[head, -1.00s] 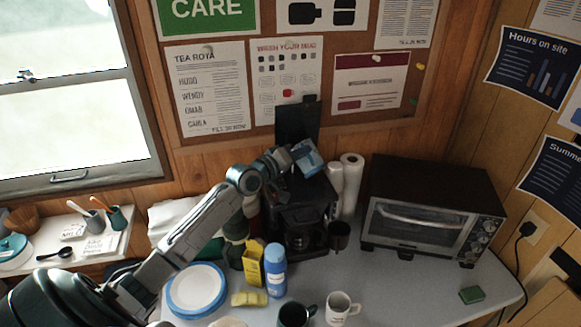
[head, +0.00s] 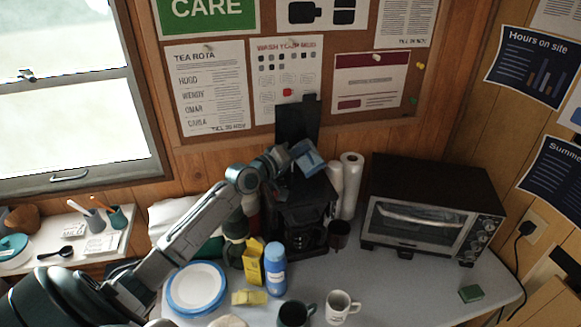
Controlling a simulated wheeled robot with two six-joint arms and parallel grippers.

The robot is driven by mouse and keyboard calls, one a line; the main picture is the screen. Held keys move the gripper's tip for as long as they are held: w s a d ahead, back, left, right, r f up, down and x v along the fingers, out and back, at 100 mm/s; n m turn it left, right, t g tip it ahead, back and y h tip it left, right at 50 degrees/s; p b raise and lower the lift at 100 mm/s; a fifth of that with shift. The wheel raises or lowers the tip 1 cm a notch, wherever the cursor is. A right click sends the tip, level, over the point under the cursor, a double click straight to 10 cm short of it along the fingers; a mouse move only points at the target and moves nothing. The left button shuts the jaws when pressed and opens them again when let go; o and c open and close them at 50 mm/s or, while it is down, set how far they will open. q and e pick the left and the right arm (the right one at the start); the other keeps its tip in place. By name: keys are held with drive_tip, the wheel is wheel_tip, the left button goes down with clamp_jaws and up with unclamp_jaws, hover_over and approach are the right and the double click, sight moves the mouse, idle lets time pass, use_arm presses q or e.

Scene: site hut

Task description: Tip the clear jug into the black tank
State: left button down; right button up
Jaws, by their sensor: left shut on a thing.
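My left gripper (head: 282,159) is shut on the clear jug (head: 307,157), which looks bluish and is tilted over to the right. The jug is held above the top of the black coffee machine (head: 300,205), whose black lid (head: 297,121) stands up at the back. The black tank appears to be the open top of this machine; its inside is hidden from this angle. I cannot tell whether water is flowing. My right gripper is not in view.
Paper rolls (head: 350,185) and a toaster oven (head: 432,210) stand right of the machine. In front are a blue-and-white container (head: 275,270), a yellow box (head: 252,262), plates (head: 196,287) and mugs (head: 340,307). The right counter is mostly clear.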

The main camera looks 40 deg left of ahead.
use_arm(q)
drive_tip(key=shift+w+a+f+n, duration=0.15)
drive_tip(key=shift+a+n, duration=0.25)
drive_tip(key=shift+n, duration=0.2)
drive_tip(key=shift+w+a+f+n, duration=0.1)
drive_tip(key=shift+a+n, duration=0.3)
drive_tip(key=shift+n, duration=0.2)
idle(0.6)
drive_tip(key=shift+w+a+f+n+b, duration=0.15)
drive_tip(key=shift+a+n+b, duration=0.25)
drive_tip(key=shift+a, duration=0.2)
drive_tip(key=shift+w+a+f+n+b, duration=0.15)
drive_tip(key=shift+a+n+b, duration=0.25)
drive_tip(key=shift+a, duration=0.15)
drive_tip(key=shift+w+a+r+n, duration=0.1)
drive_tip(key=shift+a+r+n, duration=0.1)
drive_tip(key=shift+a+n, duration=0.3)
idle(0.4)
